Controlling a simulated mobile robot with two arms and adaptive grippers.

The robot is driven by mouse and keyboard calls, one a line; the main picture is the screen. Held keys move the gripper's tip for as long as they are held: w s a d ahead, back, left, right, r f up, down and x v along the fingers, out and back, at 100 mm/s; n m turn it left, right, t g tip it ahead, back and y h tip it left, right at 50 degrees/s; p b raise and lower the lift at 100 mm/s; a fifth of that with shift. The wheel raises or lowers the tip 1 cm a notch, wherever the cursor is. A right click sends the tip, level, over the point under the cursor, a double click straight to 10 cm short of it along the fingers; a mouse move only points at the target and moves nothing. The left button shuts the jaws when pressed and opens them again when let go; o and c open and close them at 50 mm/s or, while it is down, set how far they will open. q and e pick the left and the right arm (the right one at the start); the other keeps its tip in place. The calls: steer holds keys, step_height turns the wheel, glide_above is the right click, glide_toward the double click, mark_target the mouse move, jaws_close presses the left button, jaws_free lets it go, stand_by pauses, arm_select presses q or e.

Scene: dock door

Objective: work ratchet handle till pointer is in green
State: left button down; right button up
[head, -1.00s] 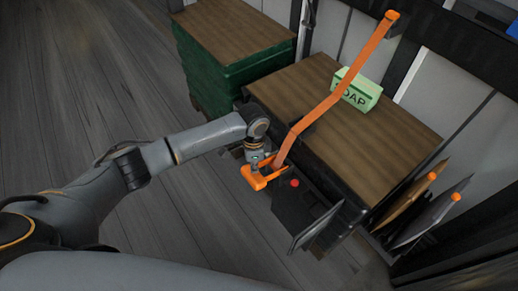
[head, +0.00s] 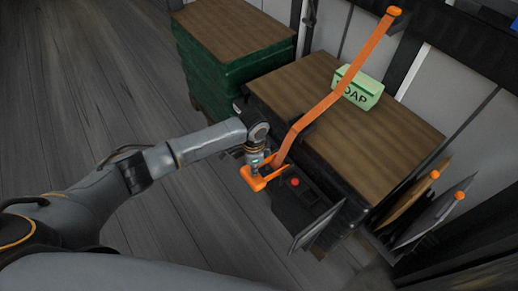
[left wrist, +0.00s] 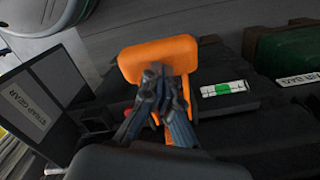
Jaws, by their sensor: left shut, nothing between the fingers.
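The orange ratchet handle (head: 254,182) sits at the near end of the strap (head: 335,95), beside a dark stack. In the left wrist view the handle (left wrist: 165,54) is a broad orange bar with an arm down its right side. My left gripper (head: 257,166) is shut and empty, right at the handle. In the left wrist view its fingertips (left wrist: 157,72) overlap the bar's lower edge; I cannot tell whether they touch. A white gauge with a green band (left wrist: 225,88) lies right of the handle; its pointer is too small to read. My right gripper is out of view.
The strap runs over a wood-topped stack (head: 400,125) and a green SOAP box (head: 357,88). A red knob (head: 295,182) and a dark panel (head: 315,228) are near the handle. Green crates (head: 225,70) stand behind. Open floor (head: 90,80) lies to the left.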

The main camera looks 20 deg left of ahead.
arm_select(q)
steer(key=shift+f+b, duration=0.9)
steer(key=shift+f, duration=0.75)
steer(key=shift+r, duration=0.15)
steer(key=shift+r+p, duration=0.25)
steer(key=shift+p, duration=0.2)
step_height(320, 180, up, 6)
steer(key=p, duration=0.6)
steer(key=shift+f, duration=0.3)
